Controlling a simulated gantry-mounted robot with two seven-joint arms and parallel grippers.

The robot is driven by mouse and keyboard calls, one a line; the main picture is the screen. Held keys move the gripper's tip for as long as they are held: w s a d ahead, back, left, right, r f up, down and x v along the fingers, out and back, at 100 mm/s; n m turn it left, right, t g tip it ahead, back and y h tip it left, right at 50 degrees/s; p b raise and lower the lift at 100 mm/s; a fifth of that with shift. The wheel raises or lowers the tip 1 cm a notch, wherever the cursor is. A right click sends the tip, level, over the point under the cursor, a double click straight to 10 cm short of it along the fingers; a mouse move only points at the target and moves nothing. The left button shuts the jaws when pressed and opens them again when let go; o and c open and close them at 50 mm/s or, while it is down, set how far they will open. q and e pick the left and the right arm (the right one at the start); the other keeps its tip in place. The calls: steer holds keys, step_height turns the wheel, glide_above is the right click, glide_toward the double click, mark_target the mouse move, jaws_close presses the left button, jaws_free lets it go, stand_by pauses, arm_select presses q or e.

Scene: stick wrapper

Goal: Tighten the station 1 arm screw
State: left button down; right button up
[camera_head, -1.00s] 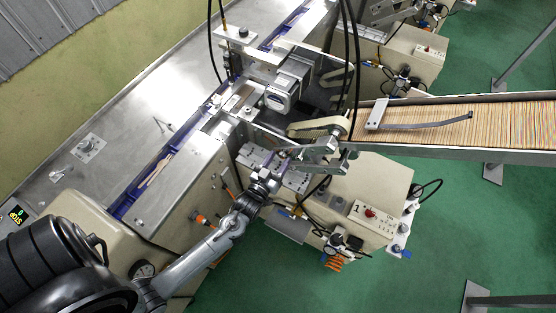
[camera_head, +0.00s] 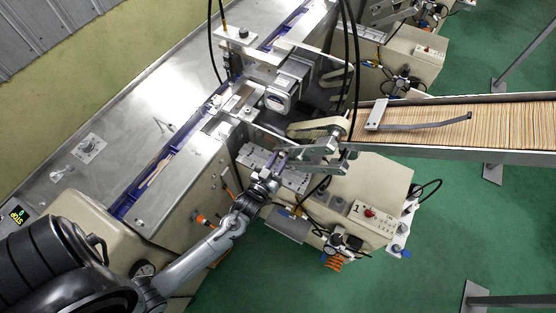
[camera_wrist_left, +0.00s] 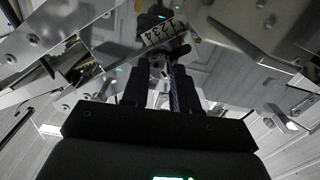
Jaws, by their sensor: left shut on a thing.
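The station 1 metal arm (camera_head: 320,152) sits at the near end of the stick chute, above the station's cream housing. My left gripper (camera_head: 279,162) reaches up from the lower left to the left end of that arm. In the left wrist view, my left gripper (camera_wrist_left: 159,88) is shut on a small screw head (camera_wrist_left: 158,66) between its dark fingers. The fingers hide much of the screw, and its thread depth cannot be told. A numbered scale (camera_wrist_left: 165,33) shows just beyond it. My right gripper is in neither view.
The station 1 control box (camera_head: 372,214) with a red button stands right of my gripper. The stick-filled chute (camera_head: 480,125) runs to the right. Black cables (camera_head: 355,60) hang near the arm. Green floor lies open at lower right.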

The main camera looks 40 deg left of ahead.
arm_select(q)
steer(key=m+p, duration=0.2)
steer(key=m, duration=0.1)
steer(key=shift+r+m, duration=0.15)
steer(key=shift+m, duration=0.15)
steer(key=m+p, duration=0.1)
steer(key=m, duration=0.2)
steer(key=shift+m+p, duration=0.3)
steer(key=m+p, duration=0.1)
steer(key=m, duration=0.2)
steer(key=shift+d+m, duration=0.15)
steer(key=shift+m, duration=0.15)
steer(key=m+p, duration=0.1)
steer(key=m, duration=0.2)
steer(key=shift+m+p, duration=0.3)
steer(key=shift+p, duration=0.1)
steer(key=m+p, duration=0.2)
steer(key=m, duration=0.4)
steer(key=shift+f, duration=0.2)
steer(key=m+p, duration=0.1)
steer(key=m, duration=0.3)
steer(key=shift+f, duration=0.1)
steer(key=shift+m+p, duration=0.35)
steer(key=shift+m, duration=0.65)
steer(key=shift+f, duration=0.1)
